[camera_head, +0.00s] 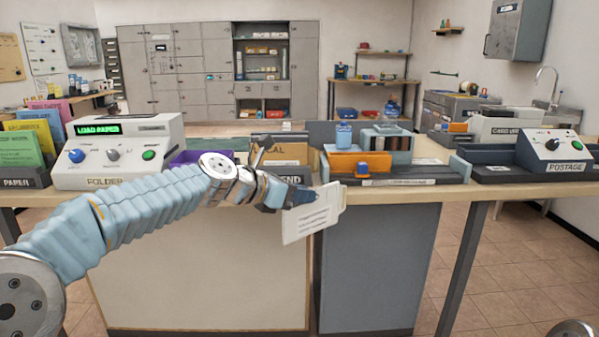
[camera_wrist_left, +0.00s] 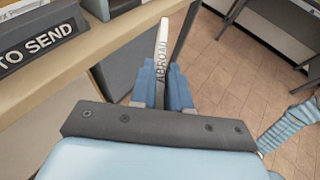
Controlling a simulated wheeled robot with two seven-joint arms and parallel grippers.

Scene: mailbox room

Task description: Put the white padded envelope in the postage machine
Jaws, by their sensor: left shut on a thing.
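The white padded envelope (camera_head: 312,218) is held by my left gripper (camera_head: 300,196) in front of the table's front edge, hanging tilted. My left gripper is shut on it. In the left wrist view the envelope (camera_wrist_left: 161,55) shows nearly edge-on between the blue fingers (camera_wrist_left: 162,92), with dark lettering along it. The postage machine (camera_head: 556,146) stands on the right of the table, well to the right of the envelope. It has a pale control head with a dial and buttons, and a dark bed (camera_head: 497,172) to its left. My right gripper is out of view.
Open floor (camera_head: 500,260) lies at front right.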

